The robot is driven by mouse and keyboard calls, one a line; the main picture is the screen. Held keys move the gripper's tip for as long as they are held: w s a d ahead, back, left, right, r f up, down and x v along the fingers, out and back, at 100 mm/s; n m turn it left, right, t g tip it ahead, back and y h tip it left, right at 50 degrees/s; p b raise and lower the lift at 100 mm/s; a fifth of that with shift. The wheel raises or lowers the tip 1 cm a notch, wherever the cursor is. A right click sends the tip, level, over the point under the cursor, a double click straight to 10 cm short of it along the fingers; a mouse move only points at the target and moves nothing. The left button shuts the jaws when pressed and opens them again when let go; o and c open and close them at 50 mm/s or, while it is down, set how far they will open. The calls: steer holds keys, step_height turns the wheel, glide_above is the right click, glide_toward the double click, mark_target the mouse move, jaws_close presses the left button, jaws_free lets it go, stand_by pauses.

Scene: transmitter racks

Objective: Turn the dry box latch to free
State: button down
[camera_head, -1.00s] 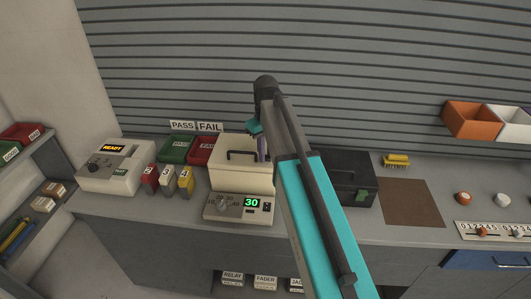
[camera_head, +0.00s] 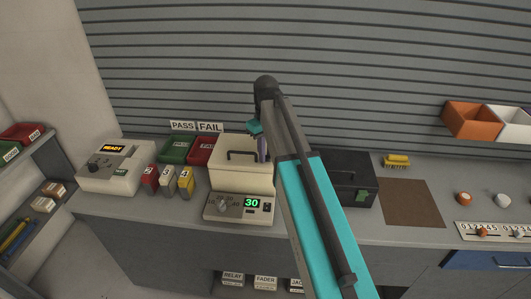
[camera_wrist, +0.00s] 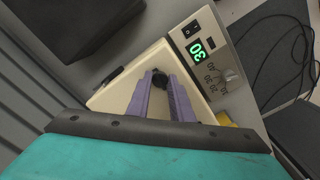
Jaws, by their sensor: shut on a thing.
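The cream dry box (camera_head: 238,180) stands on the bench left of my arm, with a dark handle (camera_head: 242,155) on its lid. In the wrist view its cream lid (camera_wrist: 120,95) lies under my fingers. A small black knob, which looks like the latch (camera_wrist: 160,83), sits between my purple fingertips. My gripper (camera_wrist: 159,80) is shut on it. In the head view the purple fingers (camera_head: 262,149) reach down to the lid's right side. The arm hides part of the box there, and the latch cannot be made out in that view.
A control panel (camera_head: 238,209) with a green 30 and a dial is at the box's front. A black case (camera_head: 345,178) stands to the right. Red, white and yellow blocks, green and red bins, and a READY unit (camera_head: 115,165) stand to the left. A brown mat (camera_head: 410,202) is clear.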

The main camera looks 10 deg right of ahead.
steer(key=c, duration=1.6)
jaws_free()
steer(key=shift+o, duration=0.2)
steer(key=shift+r, duration=0.1)
step_height(320, 180, up, 14)
steer(key=b, duration=0.4)
steer(key=shift+f, duration=0.2)
